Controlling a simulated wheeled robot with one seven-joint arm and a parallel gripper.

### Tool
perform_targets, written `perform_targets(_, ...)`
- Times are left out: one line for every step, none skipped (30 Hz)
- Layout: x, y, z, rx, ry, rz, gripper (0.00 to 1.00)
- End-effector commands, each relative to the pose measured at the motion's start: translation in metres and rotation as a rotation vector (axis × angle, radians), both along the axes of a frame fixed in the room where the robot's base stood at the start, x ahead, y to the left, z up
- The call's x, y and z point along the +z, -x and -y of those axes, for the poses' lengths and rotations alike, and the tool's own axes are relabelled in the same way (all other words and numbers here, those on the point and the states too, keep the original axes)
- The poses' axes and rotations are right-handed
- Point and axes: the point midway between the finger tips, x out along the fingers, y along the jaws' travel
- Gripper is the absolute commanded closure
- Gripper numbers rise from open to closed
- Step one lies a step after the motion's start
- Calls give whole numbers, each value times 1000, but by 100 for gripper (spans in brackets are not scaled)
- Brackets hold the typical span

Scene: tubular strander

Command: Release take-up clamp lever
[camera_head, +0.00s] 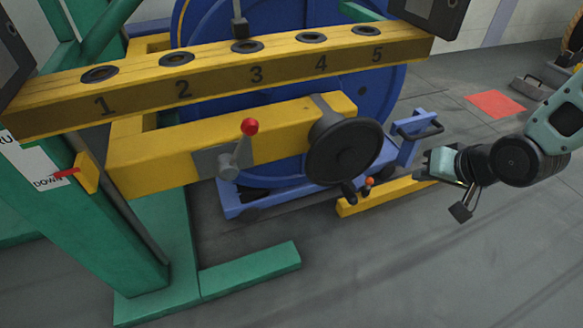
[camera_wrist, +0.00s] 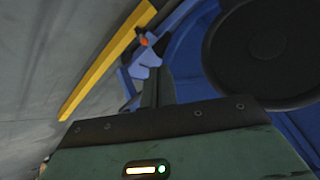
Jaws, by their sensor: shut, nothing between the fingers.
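A lever with a red ball knob (camera_head: 250,127) stands on a grey block on the front of the lower yellow beam (camera_head: 285,130). It leans slightly right of upright, knob at the top. I take it for the clamp lever; no label names it. My gripper (camera_head: 420,170) is to the right of the black handwheel (camera_head: 345,150), well apart from the lever. Its fingers are shut and empty, and they also show in the wrist view (camera_wrist: 158,85). The red-knobbed lever is not seen in the wrist view.
The handwheel (camera_wrist: 262,50) lies between my gripper and the lever. A small orange-red knob (camera_head: 369,181) is below it, near a blue bracket (camera_head: 415,130) and a yellow floor bar (camera_head: 385,194). A numbered yellow beam (camera_head: 220,78) runs above. Grey floor at front right is free.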

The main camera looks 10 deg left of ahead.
Motion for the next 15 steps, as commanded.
perform_targets(-18, 0, -19, 9, -77, 4, 100)
perform_targets(-22, 0, -31, 14, -127, 9, 100)
perform_targets(-28, 1, -47, 20, -198, 12, 100)
perform_targets(-31, 2, -59, 22, -253, 12, 100)
perform_targets(-34, 4, -71, 23, -309, 9, 100)
perform_targets(-36, 7, -86, 26, -386, 2, 100)
perform_targets(-37, 10, -97, 27, -444, -3, 100)
perform_targets(-37, 13, -107, 26, -500, -11, 100)
perform_targets(-37, 18, -119, 24, -574, -25, 100)
perform_targets(-36, 21, -128, 24, -629, -35, 100)
perform_targets(-35, 25, -136, 22, -684, -47, 100)
perform_targets(-34, 30, -146, 17, -758, -67, 100)
perform_targets(-32, 35, -154, 14, -814, -83, 100)
perform_targets(-30, 39, -161, 8, -873, -101, 100)
perform_targets(-28, 45, -170, 2, -951, -126, 100)
